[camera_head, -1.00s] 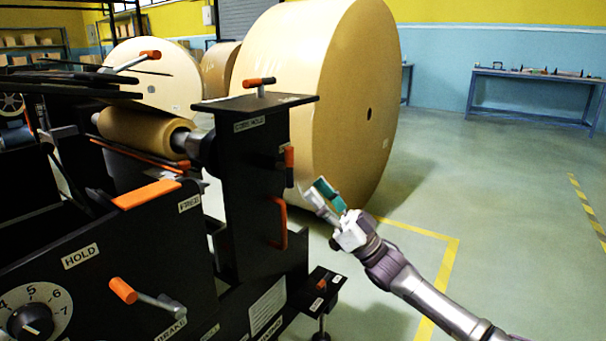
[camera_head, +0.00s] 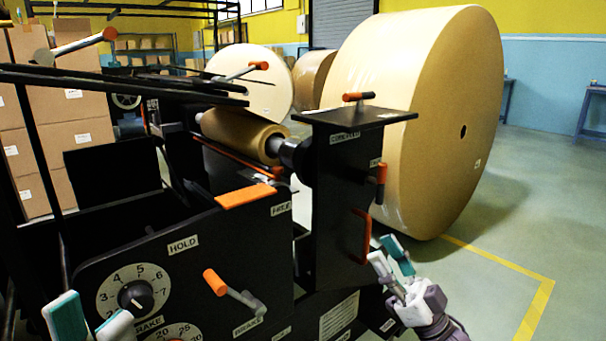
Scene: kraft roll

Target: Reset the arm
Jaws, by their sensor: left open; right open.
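My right gripper (camera_head: 390,262) is at the lower right, in front of the machine's black upright, near its orange D-shaped handle (camera_head: 362,237). Its fingers are open and empty, with clear space to the handle hard to judge. The lower parts of both arms are cut off by the bottom edge.
The black machine (camera_head: 325,185) fills the middle, with a dial (camera_head: 137,298), an orange-tipped brake lever (camera_head: 232,292) and a small kraft roll (camera_head: 235,132). A huge kraft roll (camera_head: 400,110) stands behind. Boxes (camera_head: 75,125) are stacked at left.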

